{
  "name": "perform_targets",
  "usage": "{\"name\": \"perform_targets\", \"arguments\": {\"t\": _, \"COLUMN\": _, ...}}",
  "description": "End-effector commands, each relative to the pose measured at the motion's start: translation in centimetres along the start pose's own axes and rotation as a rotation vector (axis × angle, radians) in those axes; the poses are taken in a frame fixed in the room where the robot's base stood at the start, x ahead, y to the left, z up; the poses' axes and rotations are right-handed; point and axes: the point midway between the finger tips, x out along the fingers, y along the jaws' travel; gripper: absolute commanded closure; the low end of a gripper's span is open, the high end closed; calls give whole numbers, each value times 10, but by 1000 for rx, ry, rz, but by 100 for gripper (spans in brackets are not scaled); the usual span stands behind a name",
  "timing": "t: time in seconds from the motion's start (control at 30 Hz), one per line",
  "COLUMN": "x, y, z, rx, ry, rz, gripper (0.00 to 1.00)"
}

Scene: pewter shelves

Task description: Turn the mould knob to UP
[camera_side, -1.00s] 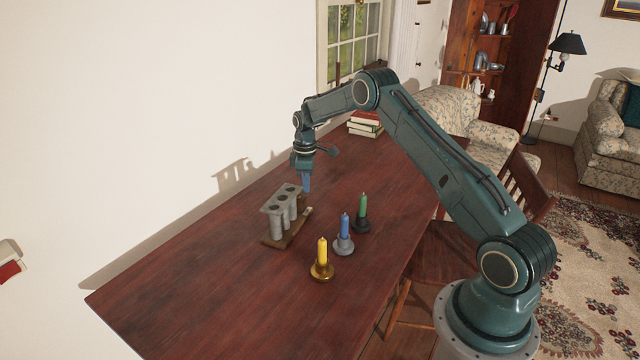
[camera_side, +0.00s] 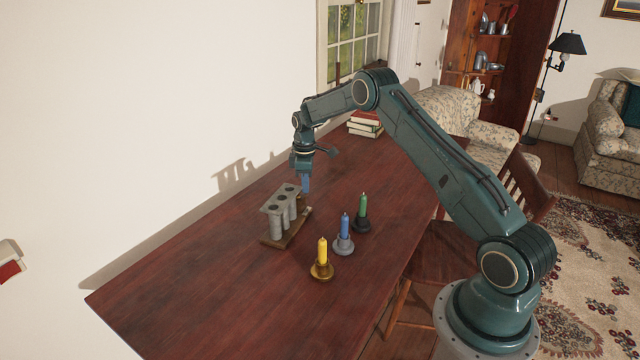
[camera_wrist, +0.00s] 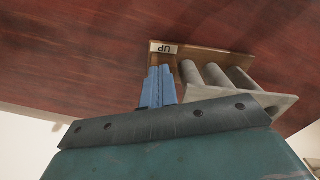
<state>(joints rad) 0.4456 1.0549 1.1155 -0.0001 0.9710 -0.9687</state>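The candle mould is a row of grey metal tubes under a flat top plate (camera_side: 284,193) on a wooden base (camera_side: 284,239). It stands on the table. In the wrist view, the tubes and plate (camera_wrist: 268,100) are right of my fingers, and an "UP" label (camera_wrist: 164,49) shows on the base, upside down. My gripper (camera_side: 306,187) points down over the base's far right end, beside the tubes. In the wrist view, its blue fingers (camera_wrist: 159,78) are close together, just short of the label. I cannot make out the knob; the fingers may hide it.
Yellow (camera_side: 322,252), blue (camera_side: 345,225) and green (camera_side: 363,208) candles stand upright in holders right of the mould. Books (camera_side: 365,124) are stacked at the table's far end. The white wall is left of the table. The near table top (camera_side: 210,300) is clear.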

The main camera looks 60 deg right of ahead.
Motion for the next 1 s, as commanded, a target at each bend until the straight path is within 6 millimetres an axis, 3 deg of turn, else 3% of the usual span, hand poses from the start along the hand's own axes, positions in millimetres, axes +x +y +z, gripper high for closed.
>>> {"name": "perform_targets", "arguments": {"t": 1.0, "x": -7, "y": 0, "z": 8, "rx": 0, "ry": 1, "rz": 1, "gripper": 100}}
